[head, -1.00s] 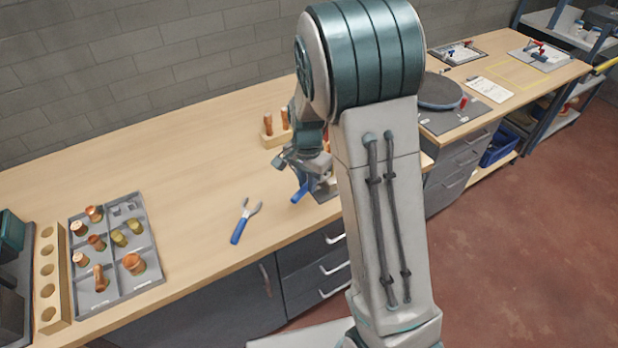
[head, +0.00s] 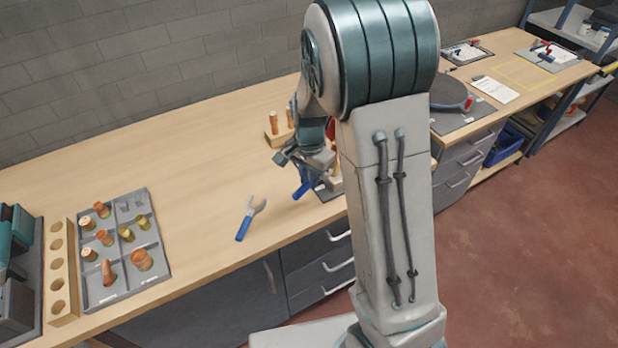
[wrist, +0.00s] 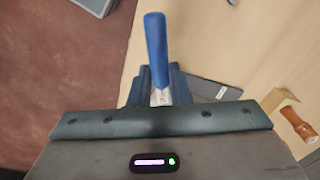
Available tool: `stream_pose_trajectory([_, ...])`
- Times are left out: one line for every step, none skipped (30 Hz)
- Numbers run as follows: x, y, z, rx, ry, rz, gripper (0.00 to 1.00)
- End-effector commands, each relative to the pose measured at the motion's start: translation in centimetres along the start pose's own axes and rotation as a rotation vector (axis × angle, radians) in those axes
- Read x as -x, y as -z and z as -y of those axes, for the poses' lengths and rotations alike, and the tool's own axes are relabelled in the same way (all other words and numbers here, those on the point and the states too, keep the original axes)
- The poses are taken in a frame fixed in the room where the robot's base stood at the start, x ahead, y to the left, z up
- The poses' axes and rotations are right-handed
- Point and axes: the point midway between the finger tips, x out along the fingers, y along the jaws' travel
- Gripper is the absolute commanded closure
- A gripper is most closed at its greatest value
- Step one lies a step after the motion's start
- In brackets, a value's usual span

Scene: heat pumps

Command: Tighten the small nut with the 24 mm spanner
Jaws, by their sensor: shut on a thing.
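My gripper (head: 311,170) is over the workbench in the head view, partly hidden by my arm. It is shut on a blue-handled spanner (head: 303,189), whose handle (wrist: 156,50) sticks out beyond the fingers in the wrist view. The spanner's jaw end is hidden. A second blue-handled spanner (head: 248,220) lies loose on the bench to the left of my gripper. A dark grey plate (head: 327,192) shows under my gripper; it also shows in the wrist view (wrist: 215,90). I cannot make out the small nut.
A sorting tray (head: 126,289) with copper and brass fittings lies at the left, beside a wooden block with holes (head: 60,265). A wooden stand (head: 275,138) with copper pieces is behind my gripper. The bench (head: 190,200) between is mostly clear. A second bench is at the right.

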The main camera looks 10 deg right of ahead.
Motion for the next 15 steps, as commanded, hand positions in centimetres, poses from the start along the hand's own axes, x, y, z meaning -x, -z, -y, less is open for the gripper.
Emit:
stream_pose_trajectory([0.7, 0.0, 0.0, 0.000, 0.001, -0.001, 1.00])
stream_pose_trajectory([0.9, 0.0, 0.0, 0.000, 0.001, -0.001, 1.00])
stream_pose_trajectory([1.2, 0.0, 0.0, 0.000, 0.001, -0.001, 1.00])
stream_pose_trajectory([1.4, 0.0, 0.0, 0.000, 0.001, 0.000, 1.00])
stream_pose_trajectory([1.6, 0.0, 0.0, 0.000, 0.001, 0.000, 1.00])
stream_pose_trajectory([1.9, 0.0, 0.0, 0.000, 0.000, 0.000, 1.00])
stream_pose_trajectory([2.1, 0.0, 0.0, 0.000, 0.000, 0.000, 1.00])
stream_pose_trajectory([2.3, 0.0, 0.0, 0.000, 0.000, 0.000, 1.00])
stream_pose_trajectory([2.6, 0.0, 0.0, 0.000, 0.000, 0.000, 1.00])
stream_pose_trajectory([2.8, 0.0, 0.0, 0.000, 0.000, 0.000, 1.00])
stream_pose_trajectory([3.0, 0.0, 0.0, 0.000, 0.000, 0.000, 1.00])
stream_pose_trajectory([3.3, 0.0, 0.0, 0.000, 0.000, -0.001, 1.00])
stream_pose_trajectory([3.5, 0.0, 0.0, 0.000, 0.000, -0.001, 1.00])
stream_pose_trajectory([3.7, 0.0, 0.0, 0.000, 0.000, -0.001, 1.00])
stream_pose_trajectory([4.0, 0.0, 0.0, 0.000, 0.000, -0.001, 1.00])
